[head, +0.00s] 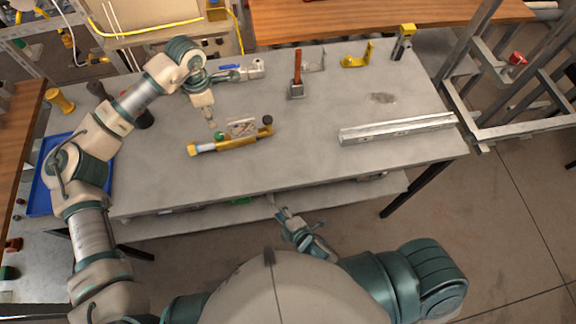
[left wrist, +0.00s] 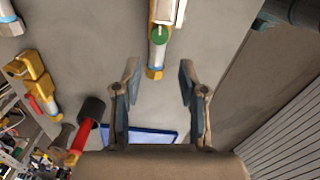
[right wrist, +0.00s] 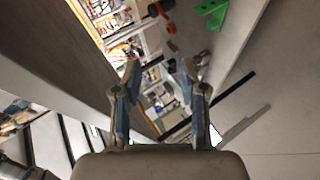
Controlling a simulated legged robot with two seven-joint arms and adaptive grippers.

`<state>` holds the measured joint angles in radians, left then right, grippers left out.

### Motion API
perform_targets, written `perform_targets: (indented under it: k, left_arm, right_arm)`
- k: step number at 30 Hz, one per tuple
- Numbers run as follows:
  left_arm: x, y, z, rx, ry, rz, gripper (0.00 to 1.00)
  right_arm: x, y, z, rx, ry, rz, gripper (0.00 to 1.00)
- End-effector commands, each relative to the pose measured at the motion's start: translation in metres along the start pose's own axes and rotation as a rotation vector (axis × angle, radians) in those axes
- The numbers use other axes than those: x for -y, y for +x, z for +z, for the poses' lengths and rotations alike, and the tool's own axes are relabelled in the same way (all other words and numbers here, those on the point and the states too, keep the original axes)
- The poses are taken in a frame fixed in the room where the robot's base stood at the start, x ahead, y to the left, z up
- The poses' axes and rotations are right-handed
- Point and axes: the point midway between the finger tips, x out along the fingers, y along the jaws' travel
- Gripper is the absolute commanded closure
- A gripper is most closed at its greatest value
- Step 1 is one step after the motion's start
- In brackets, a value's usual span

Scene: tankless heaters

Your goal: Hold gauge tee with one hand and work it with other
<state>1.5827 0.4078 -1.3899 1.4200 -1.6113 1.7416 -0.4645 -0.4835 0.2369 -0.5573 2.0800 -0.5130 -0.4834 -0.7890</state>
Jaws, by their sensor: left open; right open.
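The gauge tee (head: 232,142) is a yellow brass bar lying on the grey bench, with a pale square plate, a green knob and a dark cap. In the left wrist view the tee (left wrist: 156,58) shows its green knob at the top, beyond the fingers. My left gripper (head: 212,122) is open and empty, pointing down just above the tee's green-knob end; contact cannot be told in the head view. My right gripper (head: 283,213) is open and empty, in front of the bench's near edge and away from the tee.
A metal channel (head: 397,128) lies to the right. A red-handled tool (head: 297,75), a yellow bracket (head: 357,56) and a blue-handled valve (head: 240,71) stand at the back. A blue tray (head: 42,190) is at the left. The bench in front of the tee is clear.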

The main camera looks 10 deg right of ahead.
Motion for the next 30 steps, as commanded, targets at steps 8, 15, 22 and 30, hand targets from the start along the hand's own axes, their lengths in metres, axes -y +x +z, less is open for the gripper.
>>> perform_targets:
  k: [8, 15, 22, 30]
  left_arm:
    - [0.0, 0.0, 0.0, 0.0, 0.0, 0.0, 0.58]
    - [0.0, 0.001, 0.0, 0.0, 0.0, -0.001, 0.58]
    - [0.0, 0.0, 0.0, 0.0, 0.0, 0.0, 0.58]
    - [0.0, 0.0, 0.0, 0.0, 0.0, 0.0, 0.58]
  right_arm:
    - [-0.141, -0.055, -0.045, -0.04, -0.254, 0.333, 0.58]
    - [-0.202, -0.055, -0.006, 0.083, -0.248, 0.481, 0.58]
    - [-0.219, -0.041, 0.0, 0.101, -0.249, 0.504, 0.58]
    - [-0.246, 0.009, 0.002, 0.101, -0.249, 0.503, 0.58]
